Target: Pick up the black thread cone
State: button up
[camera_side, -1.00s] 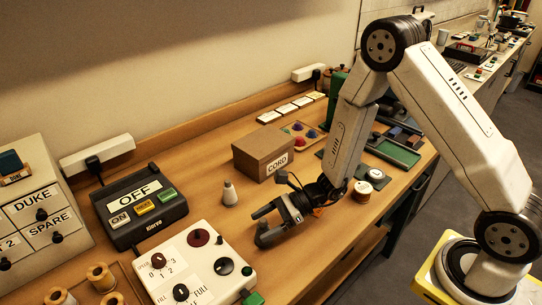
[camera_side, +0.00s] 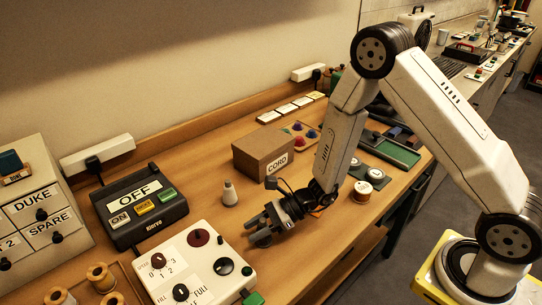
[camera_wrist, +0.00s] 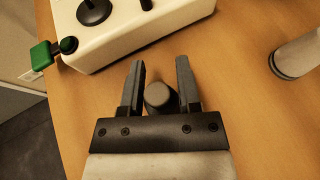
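The black thread cone (camera_wrist: 158,96) shows in the wrist view as a dark, rounded shape between my two fingers, seen from above. Its lower part is hidden, and in the side view I cannot tell it apart from the dark fingers. My gripper (camera_wrist: 159,82) is open, with one finger on each side of the cone. A gap shows on the right; the left finger looks very close, and I cannot tell whether it touches. In the side view my gripper (camera_side: 258,230) is low over the table, right of the white control box.
A pale cone (camera_side: 229,194) stands behind my gripper and also shows at the wrist view's right (camera_wrist: 296,56). The white control box (camera_side: 222,252) with knobs is close by on the left.

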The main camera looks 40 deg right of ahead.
grip_shut()
jog(key=shift+r, duration=0.2)
notch_tip(320, 180, up, 10)
jog(key=shift+f, duration=0.15)
dwell(0.6)
dwell(0.5)
